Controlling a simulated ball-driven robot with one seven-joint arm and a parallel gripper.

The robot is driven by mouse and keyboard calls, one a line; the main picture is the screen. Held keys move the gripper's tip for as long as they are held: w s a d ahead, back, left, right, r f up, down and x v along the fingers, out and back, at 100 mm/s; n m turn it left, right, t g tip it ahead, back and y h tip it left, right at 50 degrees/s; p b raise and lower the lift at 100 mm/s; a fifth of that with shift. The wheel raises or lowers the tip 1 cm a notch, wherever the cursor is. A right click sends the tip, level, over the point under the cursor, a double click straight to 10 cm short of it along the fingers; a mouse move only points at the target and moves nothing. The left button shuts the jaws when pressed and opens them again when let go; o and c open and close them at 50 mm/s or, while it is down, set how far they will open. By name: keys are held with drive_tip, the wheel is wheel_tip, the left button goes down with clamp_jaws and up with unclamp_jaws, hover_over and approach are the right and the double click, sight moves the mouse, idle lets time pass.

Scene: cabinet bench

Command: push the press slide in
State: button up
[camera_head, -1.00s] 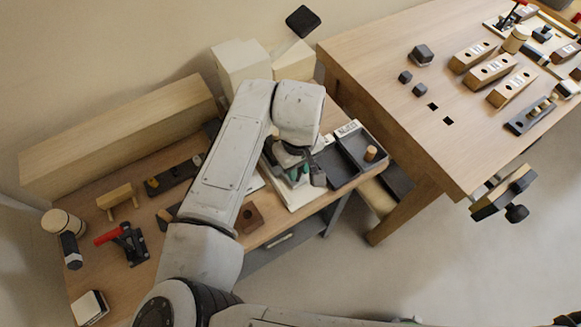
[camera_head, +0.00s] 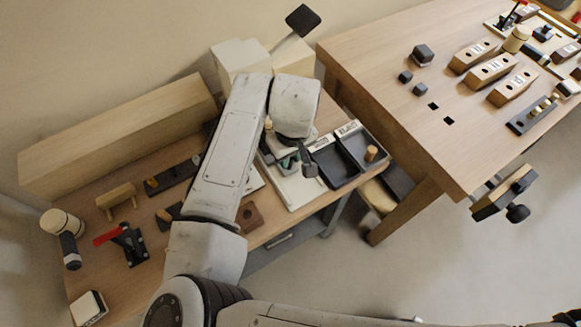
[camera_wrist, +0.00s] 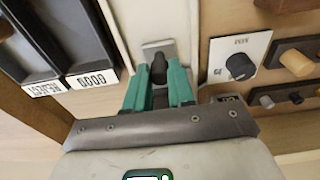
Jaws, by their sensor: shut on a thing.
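The press slide shows in the wrist view as a grey metal plate (camera_wrist: 158,47) with a black knob (camera_wrist: 159,70), in a long pale base (camera_wrist: 130,15). My gripper (camera_wrist: 160,78) has its green fingers on both sides of the knob and is shut on it. In the head view my gripper (camera_head: 290,161) is low over the pale press base (camera_head: 294,192), at the right end of the low bench. My arm and hand hide most of the press there, so how far in the slide sits cannot be told.
Dark trays labelled REJECT and GOOD (camera_wrist: 78,77) stand beside the press; one holds a wooden peg (camera_head: 371,153). A dial panel (camera_wrist: 240,62) is on the other side. A red-handled clamp (camera_head: 125,240) stands far left. The higher wooden table (camera_head: 400,60) is at right.

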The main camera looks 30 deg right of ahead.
drive_tip(key=shift+w, duration=0.15)
drive_tip(key=shift+w+t+b, duration=0.75)
drive_tip(key=shift+w+t, duration=0.35)
drive_tip(key=shift+w, duration=0.55)
drive_tip(key=shift+w+t+b, duration=0.4)
drive_tip(key=shift+w, duration=0.2)
drive_tip(key=shift+w+r+t, duration=0.1)
drive_tip(key=shift+w+t, duration=0.2)
drive_tip(key=shift+w, duration=0.05)
drive_tip(key=o, duration=0.7)
drive_tip(key=shift+o, duration=0.3)
